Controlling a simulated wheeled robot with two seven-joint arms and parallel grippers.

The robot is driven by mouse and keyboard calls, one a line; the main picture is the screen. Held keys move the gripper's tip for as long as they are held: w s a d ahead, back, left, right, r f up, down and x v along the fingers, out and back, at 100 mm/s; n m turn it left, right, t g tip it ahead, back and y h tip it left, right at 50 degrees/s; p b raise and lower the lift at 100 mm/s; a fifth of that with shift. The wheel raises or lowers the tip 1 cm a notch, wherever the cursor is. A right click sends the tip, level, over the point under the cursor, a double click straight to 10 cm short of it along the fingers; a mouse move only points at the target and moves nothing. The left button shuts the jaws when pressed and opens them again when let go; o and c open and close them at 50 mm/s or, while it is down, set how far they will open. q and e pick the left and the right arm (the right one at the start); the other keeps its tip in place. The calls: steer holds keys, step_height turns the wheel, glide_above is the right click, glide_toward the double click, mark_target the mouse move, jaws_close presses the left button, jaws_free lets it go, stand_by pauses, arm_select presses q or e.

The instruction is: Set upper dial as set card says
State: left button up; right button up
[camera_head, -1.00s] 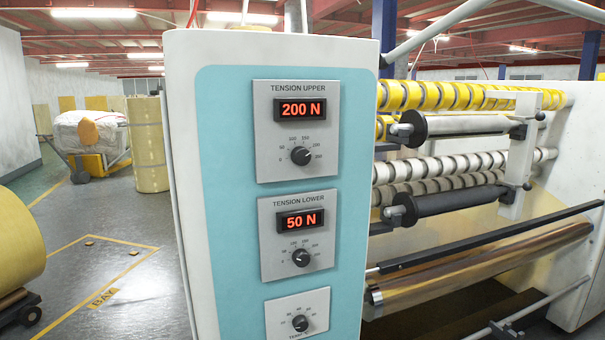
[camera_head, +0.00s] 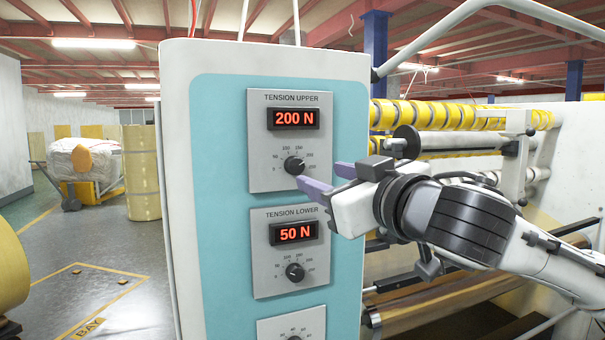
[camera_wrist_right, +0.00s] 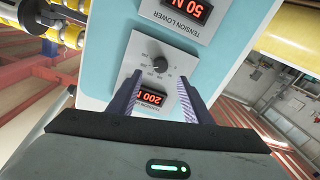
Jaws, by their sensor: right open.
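The upper dial (camera_head: 294,165) is a black knob on a grey plate labelled TENSION UPPER, on the blue-fronted cabinet. Its red display (camera_head: 293,118) reads 200 N. The right wrist view shows the upper dial (camera_wrist_right: 159,65) upside down, between and beyond the fingertips. My right gripper (camera_head: 319,175) is open and empty, its purple fingers pointing at the plate. One fingertip lies just below and right of the dial in the head view; I cannot tell whether it touches. No set card is visible. My left gripper is not in view.
The TENSION LOWER plate sits just below, with its dial (camera_head: 295,272) and a 50 N display (camera_head: 295,233). A third plate (camera_head: 292,326) is cut off at the bottom. Rollers with yellow rings (camera_head: 460,116) stand right of the cabinet (camera_head: 220,200). Open floor lies to the left.

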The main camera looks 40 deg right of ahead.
mark_target(298, 168)
steer(key=w, duration=0.3)
steer(key=w+d, duration=0.1)
steer(key=w, duration=0.2)
steer(key=w+p, duration=0.1)
steer(key=w, duration=0.2)
steer(key=shift+d, duration=0.3)
steer(key=shift+c, duration=0.4)
steer(key=c, duration=1)
